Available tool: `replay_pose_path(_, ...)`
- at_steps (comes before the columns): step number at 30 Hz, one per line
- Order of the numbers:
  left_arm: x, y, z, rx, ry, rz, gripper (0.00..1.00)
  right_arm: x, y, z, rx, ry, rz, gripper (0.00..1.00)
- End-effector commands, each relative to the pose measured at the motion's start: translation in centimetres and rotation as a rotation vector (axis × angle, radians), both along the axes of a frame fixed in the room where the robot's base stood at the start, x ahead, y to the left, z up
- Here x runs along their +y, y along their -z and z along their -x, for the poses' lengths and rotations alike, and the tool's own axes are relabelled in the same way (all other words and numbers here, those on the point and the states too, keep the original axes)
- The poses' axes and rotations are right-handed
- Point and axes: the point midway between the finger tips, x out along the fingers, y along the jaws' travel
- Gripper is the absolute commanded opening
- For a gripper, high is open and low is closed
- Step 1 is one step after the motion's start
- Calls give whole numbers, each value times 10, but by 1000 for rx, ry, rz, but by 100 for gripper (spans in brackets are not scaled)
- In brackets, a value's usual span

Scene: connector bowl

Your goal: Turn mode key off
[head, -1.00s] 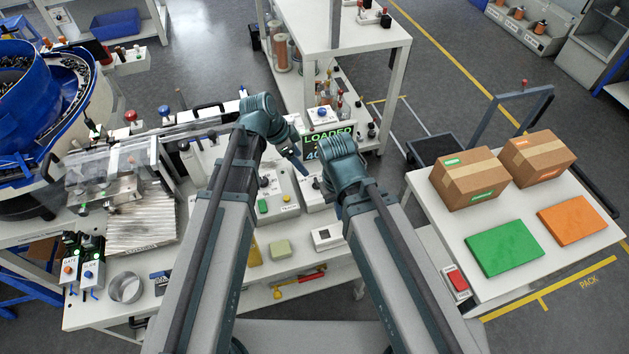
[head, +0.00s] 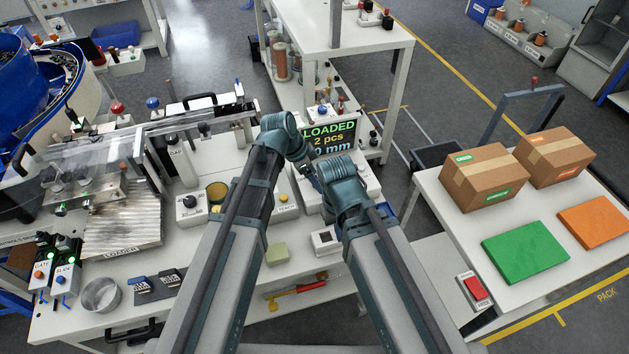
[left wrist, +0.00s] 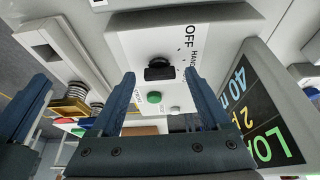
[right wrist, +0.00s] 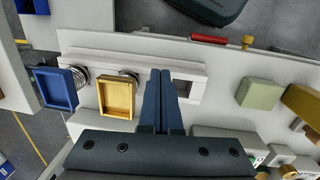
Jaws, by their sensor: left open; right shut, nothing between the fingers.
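The mode key is a black knob (left wrist: 159,70) on a pale control box (left wrist: 205,25) marked OFF and HAND, seen in the left wrist view. A green button (left wrist: 154,97) sits on the same box. My left gripper (left wrist: 160,76) is open, and the knob appears between its two fingertips; whether it touches them I cannot tell. Which mark the knob points to is unclear. In the head view my left gripper (head: 312,178) hides the knob. My right gripper (right wrist: 160,74) is shut and empty, beside a yellow square tray-like part (right wrist: 117,97).
A display (head: 331,137) reads LOADED, 2 pcs, with part of the length covered. A blue spring-mounted part (right wrist: 56,88) stands near my right gripper. A yellow-green block (head: 277,253) lies on the bench. Cartons (head: 485,178) stand on the right table.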

Motion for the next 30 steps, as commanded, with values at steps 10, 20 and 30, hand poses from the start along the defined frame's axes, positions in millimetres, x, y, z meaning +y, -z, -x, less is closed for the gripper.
replay_pose_path(10, 0, -1, 0, 0, 0, 0, 49, 0, -1, 0, 0, 0, 0, 0)
replay_pose_path(20, 0, -1, 0, 0, 0, 0, 0, 0, -1, 0, 0, 0, 0, 0)
replay_pose_path(30, 0, -1, 2, 0, -83, 1, 0, 0, -1, 0, 0, 0, 0, 0)
